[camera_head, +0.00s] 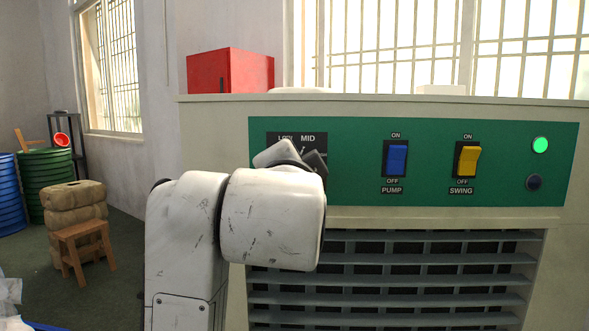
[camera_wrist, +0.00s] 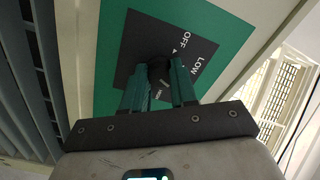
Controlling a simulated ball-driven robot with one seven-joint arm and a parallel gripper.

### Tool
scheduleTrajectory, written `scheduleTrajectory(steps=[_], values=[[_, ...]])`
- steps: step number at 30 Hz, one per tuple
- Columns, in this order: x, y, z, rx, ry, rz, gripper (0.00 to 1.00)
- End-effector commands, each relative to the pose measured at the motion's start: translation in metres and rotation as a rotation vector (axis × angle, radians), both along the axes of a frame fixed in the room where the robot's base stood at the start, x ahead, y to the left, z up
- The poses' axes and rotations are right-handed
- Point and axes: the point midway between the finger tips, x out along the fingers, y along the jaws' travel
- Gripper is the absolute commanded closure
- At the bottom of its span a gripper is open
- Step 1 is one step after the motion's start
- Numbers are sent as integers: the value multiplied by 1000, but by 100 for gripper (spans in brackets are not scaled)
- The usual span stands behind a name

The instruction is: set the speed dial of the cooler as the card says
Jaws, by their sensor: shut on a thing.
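The cooler (camera_head: 412,217) has a green control panel (camera_head: 357,140) with a black dial plate (camera_head: 272,137) at its left. In the wrist view the speed dial (camera_wrist: 159,73), a dark knob, sits on the black plate (camera_wrist: 137,38) marked OFF and LOW. My gripper (camera_wrist: 160,80) is shut on the dial, with a green finger on each side of it. The dial's pointer is too dark to read. No card can be made out in either view.
A blue PUMP switch (camera_head: 396,160) and a yellow SWING switch (camera_head: 468,160) stand right of the dial, with a lit green lamp (camera_head: 540,145) and a dark button (camera_head: 534,182). Louvres (camera_head: 390,280) lie below. A red box (camera_head: 230,71) stands above the cooler's top edge.

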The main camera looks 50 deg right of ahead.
Motion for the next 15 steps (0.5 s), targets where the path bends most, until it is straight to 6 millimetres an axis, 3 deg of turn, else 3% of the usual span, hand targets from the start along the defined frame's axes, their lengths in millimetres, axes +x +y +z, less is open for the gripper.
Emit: scheduleTrajectory(steps=[5, 6, 15], values=[[0, 0, 0, 1, 2, -1, 100], [0, 0, 0, 1, 2, -1, 72], [0, 0, 0, 0, 2, -1, 47]])
